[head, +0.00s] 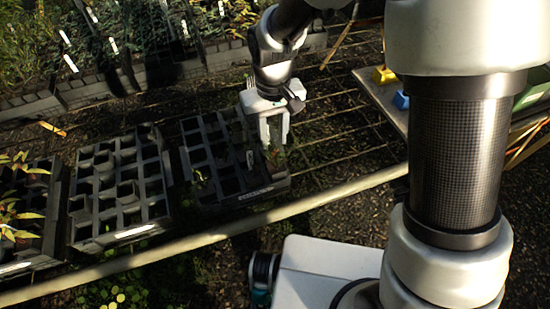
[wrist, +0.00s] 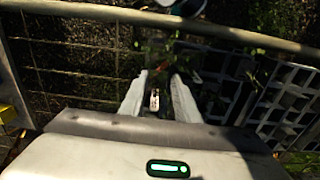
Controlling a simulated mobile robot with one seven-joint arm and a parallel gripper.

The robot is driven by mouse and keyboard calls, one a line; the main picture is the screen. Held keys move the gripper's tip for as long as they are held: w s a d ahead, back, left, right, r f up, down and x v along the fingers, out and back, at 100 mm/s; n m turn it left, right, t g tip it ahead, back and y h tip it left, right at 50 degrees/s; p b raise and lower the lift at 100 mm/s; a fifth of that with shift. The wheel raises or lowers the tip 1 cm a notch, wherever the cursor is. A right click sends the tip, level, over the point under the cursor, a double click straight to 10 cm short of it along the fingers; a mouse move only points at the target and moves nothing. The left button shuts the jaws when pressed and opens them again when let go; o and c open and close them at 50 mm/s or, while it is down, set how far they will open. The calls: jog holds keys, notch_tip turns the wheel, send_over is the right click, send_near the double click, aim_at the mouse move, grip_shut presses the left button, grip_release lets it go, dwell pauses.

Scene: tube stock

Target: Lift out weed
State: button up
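My gripper (head: 274,146) hangs fingers-down over the right end of the nearest-right dark cell tray (head: 238,196). Its two pale fingers are apart. A small leafy plant (head: 275,157) stands at the tray's right end, just under the fingertips; I cannot tell if it is the weed. Another small green sprout (head: 199,176) shows in a cell farther left. In the wrist view the fingers (wrist: 158,82) are spread, with dim green leaves (wrist: 158,48) beyond them and a small pale tag between them. Nothing is clearly gripped. The plant's base is hidden in shadow.
A second, mostly empty cell tray (head: 120,232) and a planted tray (head: 28,262) stand to the left. A pale rail (head: 225,232) runs in front. Potted seedlings fill trays behind. A bench (head: 385,100) with yellow and blue blocks is at the right. Bare wire mesh lies between.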

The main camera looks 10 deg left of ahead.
aim_at(275, 151)
jog(key=shift+s+d+f, duration=0.1)
jog(key=shift+f, duration=1.45)
jog(key=shift+s+d+f, duration=0.1)
jog(key=shift+f, duration=1.45)
jog(key=shift+c, duration=0.4)
grip_shut()
